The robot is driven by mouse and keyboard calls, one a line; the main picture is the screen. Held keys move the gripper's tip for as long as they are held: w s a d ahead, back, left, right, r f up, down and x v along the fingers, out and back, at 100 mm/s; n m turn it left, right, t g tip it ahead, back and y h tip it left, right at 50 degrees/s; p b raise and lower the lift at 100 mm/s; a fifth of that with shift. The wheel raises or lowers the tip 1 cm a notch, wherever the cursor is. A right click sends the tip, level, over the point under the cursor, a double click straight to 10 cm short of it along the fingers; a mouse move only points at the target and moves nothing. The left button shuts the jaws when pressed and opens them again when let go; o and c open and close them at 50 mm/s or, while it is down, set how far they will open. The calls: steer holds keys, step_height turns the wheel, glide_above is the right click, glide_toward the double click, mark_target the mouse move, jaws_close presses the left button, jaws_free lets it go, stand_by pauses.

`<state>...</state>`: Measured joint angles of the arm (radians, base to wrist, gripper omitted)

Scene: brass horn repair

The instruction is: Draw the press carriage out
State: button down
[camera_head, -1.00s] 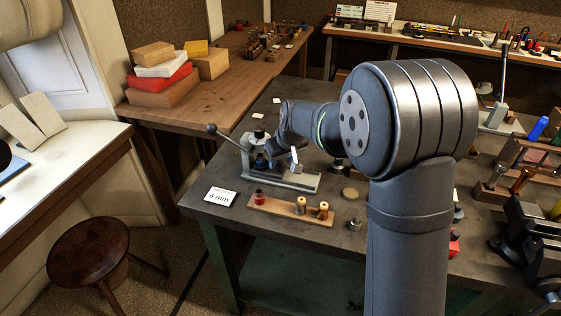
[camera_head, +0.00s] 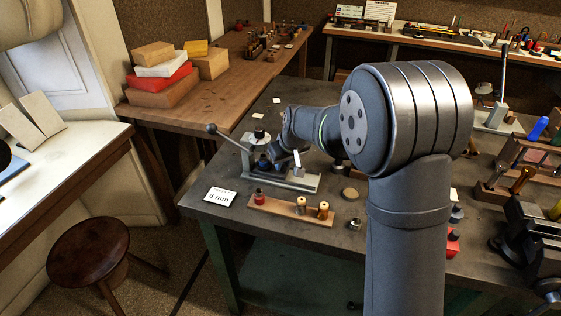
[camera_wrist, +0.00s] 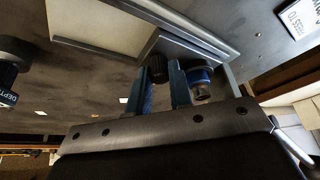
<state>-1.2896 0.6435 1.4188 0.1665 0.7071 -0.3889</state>
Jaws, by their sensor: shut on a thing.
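The press (camera_head: 250,160) stands on the dark bench, with its grey base and rail (camera_head: 305,183) running to the right and its ball-ended lever (camera_head: 211,129) up at the left. In the wrist view, my gripper (camera_wrist: 163,72) has its two blue fingers shut on a dark ribbed knob (camera_wrist: 158,66) beside the pale grey rail (camera_wrist: 185,42). The knob appears to belong to the press carriage; the carriage body is mostly hidden. A blue part with a metal end (camera_wrist: 201,80) sits just right of the fingers. In the head view my wrist hides the grip.
A "6 mm" card (camera_head: 220,197) lies before the press. A wooden strip (camera_head: 285,210) holding small pieces lies in front, close to the rail. A round tan disc (camera_head: 350,194) lies to the right. A black "DEPTH" part (camera_wrist: 10,60) shows in the wrist view.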

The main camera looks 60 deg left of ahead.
steer(key=w+d, duration=0.6)
steer(key=shift+w+d, duration=0.3)
steer(key=shift+w, duration=0.05)
steer(key=c, duration=1.3)
jaws_free()
steer(key=shift+w+d, duration=0.1)
steer(key=shift+r, duration=0.25)
steer(key=v, duration=1.7)
steer(key=shift+d+f, duration=0.1)
